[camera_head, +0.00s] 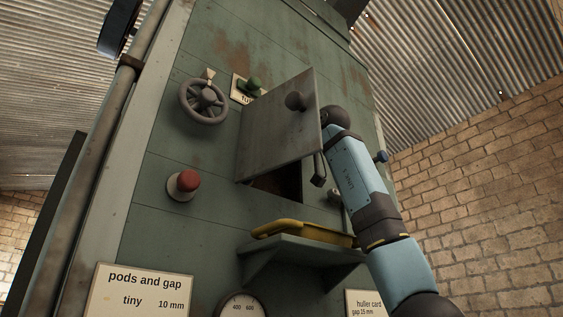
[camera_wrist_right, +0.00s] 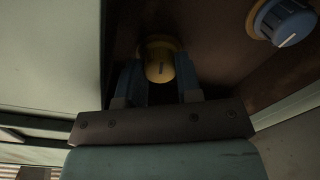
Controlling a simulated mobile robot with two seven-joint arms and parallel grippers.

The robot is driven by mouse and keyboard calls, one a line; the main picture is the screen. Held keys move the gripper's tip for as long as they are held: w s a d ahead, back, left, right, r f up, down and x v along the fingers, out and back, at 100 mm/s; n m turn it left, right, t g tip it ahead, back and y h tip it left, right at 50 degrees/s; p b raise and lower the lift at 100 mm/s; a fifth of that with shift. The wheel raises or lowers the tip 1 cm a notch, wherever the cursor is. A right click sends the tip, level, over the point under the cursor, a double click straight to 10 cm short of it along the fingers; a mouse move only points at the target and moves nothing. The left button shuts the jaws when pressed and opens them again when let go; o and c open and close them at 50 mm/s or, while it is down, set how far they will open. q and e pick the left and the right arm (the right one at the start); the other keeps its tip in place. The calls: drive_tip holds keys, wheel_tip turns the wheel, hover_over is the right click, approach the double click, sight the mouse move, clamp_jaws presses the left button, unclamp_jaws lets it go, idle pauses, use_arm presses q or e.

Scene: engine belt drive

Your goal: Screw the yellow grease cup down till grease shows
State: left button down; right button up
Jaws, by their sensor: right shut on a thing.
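The yellow grease cup (camera_wrist_right: 158,64) shows in the right wrist view, set against a dark brown surface. My right gripper (camera_wrist_right: 158,80) is shut on the cup, with one dark finger on each side of it. No grease can be made out around the cup. In the head view my right arm comes in from the right and reaches up beside the open grey door (camera_head: 270,135). The cup and my right fingertips cannot be made out there. My left gripper is in neither view.
A blue dial (camera_wrist_right: 285,20) sits right of the cup. The green machine front carries a handwheel (camera_head: 204,101), a red button (camera_head: 184,184) and a green knob (camera_head: 253,84). A shelf (camera_head: 300,250) with a yellow-handled tool (camera_head: 305,231) juts out below the door, close to my arm.

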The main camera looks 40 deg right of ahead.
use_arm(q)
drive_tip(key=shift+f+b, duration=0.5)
use_arm(e)
drive_tip(key=m, duration=0.2)
drive_tip(key=shift+f+m, duration=0.1)
drive_tip(key=shift+m, duration=0.2)
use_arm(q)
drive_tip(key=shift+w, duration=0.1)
use_arm(e)
drive_tip(key=shift+m, duration=0.3)
drive_tip(key=o, duration=0.6)
drive_tip(key=shift+o, duration=0.2)
use_arm(q)
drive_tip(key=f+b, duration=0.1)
drive_tip(key=b, duration=0.3)
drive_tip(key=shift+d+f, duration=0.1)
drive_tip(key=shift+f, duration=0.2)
use_arm(e)
drive_tip(key=s+d, duration=0.1)
drive_tip(key=s, duration=1.2)
drive_tip(key=shift+s+d, duration=0.25)
drive_tip(key=shift+s, duration=0.1)
